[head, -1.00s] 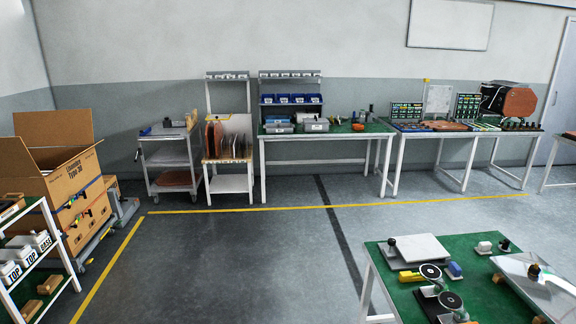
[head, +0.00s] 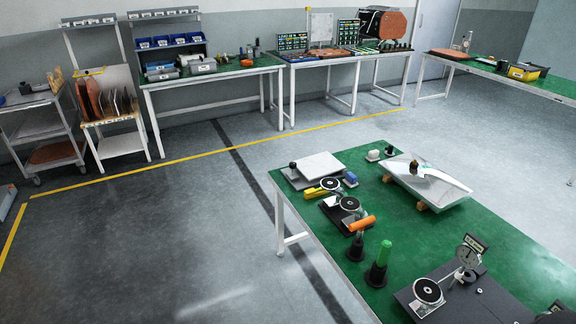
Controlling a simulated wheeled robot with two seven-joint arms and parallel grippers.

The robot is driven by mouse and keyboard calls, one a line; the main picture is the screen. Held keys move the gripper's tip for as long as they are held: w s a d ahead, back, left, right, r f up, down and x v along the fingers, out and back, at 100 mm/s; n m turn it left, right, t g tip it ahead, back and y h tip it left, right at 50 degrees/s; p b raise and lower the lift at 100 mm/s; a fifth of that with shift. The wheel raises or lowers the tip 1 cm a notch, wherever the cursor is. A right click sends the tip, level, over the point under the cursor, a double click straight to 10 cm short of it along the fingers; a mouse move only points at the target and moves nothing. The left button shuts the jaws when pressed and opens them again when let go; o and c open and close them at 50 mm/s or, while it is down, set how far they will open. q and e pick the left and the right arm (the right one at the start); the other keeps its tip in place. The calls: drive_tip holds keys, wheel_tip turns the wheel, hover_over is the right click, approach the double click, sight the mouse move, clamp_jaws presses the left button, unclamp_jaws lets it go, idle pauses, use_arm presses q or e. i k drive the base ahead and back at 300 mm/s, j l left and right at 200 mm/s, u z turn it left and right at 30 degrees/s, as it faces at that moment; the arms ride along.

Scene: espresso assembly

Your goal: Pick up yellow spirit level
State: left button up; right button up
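A small yellow bar-shaped thing, which looks like the yellow spirit level (head: 316,192), lies on the green-topped table (head: 478,228) in the head view. It is on the left side of that table, just in front of a pale flat plate on a dark base (head: 318,166) and beside a round black dial-like piece (head: 331,184). It is too small to make out any vials. Neither of my grippers shows in the head view.
A tilted pale plate (head: 427,180) lies to the right. Open floor (head: 160,235) lies left of the table.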

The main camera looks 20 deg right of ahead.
sight(308, 193)
drive_tip(key=z, duration=0.45)
drive_tip(key=i+j+z, duration=0.45)
drive_tip(key=z, duration=0.15)
drive_tip(key=i+j+z, duration=0.25)
drive_tip(key=j, duration=0.2)
drive_tip(key=i+j+z, duration=0.1)
drive_tip(key=j+z, duration=0.2)
